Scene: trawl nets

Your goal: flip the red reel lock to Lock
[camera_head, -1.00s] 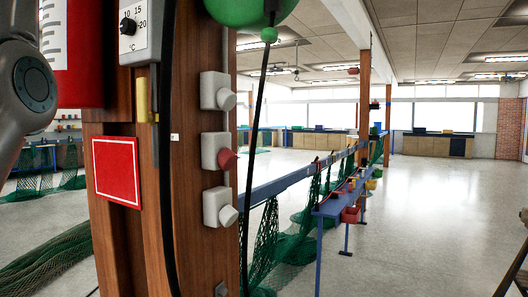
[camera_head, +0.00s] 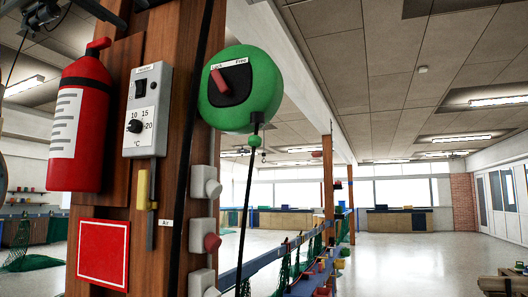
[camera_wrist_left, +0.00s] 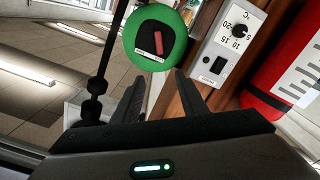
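The red reel lock lever (camera_head: 218,80) sits on a black plate on the front of the round green reel (camera_head: 262,95). Small words "Lock" at left and "Free" at right stand above it. The lever's upper end leans left, below "Lock". In the left wrist view, turned nearly upside down, the lever (camera_wrist_left: 159,42) and green reel (camera_wrist_left: 130,50) show clear of the fingers. My left gripper (camera_wrist_left: 157,75) is open and empty, its two dark fingers apart below the reel in that picture. In the head view I cannot make out its fingertips. My right gripper is not in view.
A black cord (camera_head: 246,180) hangs below the reel. The floor at right is mostly clear.

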